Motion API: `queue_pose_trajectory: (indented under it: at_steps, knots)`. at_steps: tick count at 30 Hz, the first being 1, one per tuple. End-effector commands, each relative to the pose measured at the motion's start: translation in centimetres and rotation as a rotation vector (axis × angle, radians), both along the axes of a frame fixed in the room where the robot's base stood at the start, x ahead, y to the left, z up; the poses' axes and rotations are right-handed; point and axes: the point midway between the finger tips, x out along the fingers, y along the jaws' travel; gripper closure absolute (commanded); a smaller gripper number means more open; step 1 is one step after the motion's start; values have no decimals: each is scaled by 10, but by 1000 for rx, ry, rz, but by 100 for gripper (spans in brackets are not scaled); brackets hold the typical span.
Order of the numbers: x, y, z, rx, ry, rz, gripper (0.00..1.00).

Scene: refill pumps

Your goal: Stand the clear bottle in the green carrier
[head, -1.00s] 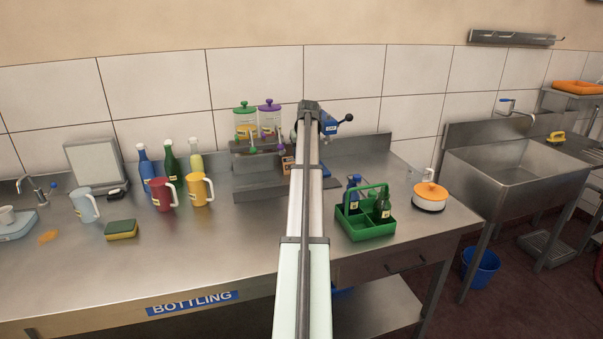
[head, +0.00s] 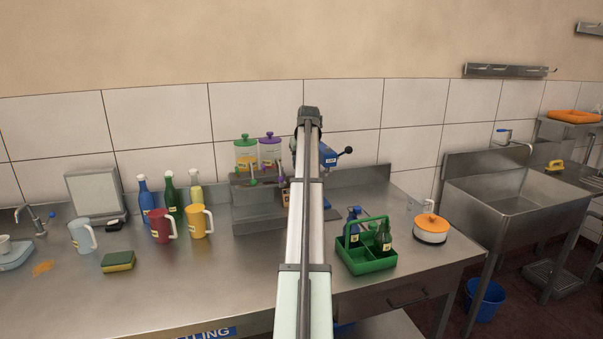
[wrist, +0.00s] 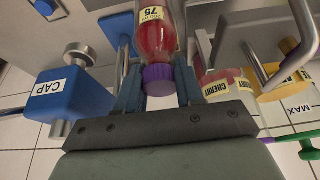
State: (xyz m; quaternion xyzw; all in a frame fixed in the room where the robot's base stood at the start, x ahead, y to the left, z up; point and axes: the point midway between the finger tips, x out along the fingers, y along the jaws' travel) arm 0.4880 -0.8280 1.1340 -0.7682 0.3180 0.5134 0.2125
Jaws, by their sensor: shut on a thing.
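In the wrist view, my gripper (wrist: 158,72) is shut on the clear bottle (wrist: 153,38), which holds red liquid, has a purple cap and wears a yellow label reading 75. Its far end runs out of the picture. In the head view my arm hides both the gripper and this bottle. The green carrier (head: 366,265) stands on the steel bench right of my arm, handle up. A blue bottle (head: 353,230) and a dark green bottle (head: 384,236) stand in it; the front compartments look empty.
The blue CAP machine (wrist: 72,98) is close left of my gripper in the wrist view, with a CHERRY-labelled jar (wrist: 228,88) close right. Jugs and bottles fill the left bench.

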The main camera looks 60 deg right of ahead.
Motion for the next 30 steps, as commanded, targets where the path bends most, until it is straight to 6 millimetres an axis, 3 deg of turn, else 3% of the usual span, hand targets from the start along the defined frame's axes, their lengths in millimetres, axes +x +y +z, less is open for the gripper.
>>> queue_pose_trajectory:
  at_steps: [30]
  knots:
    - [0,-1,66,-1,-1,0,100]
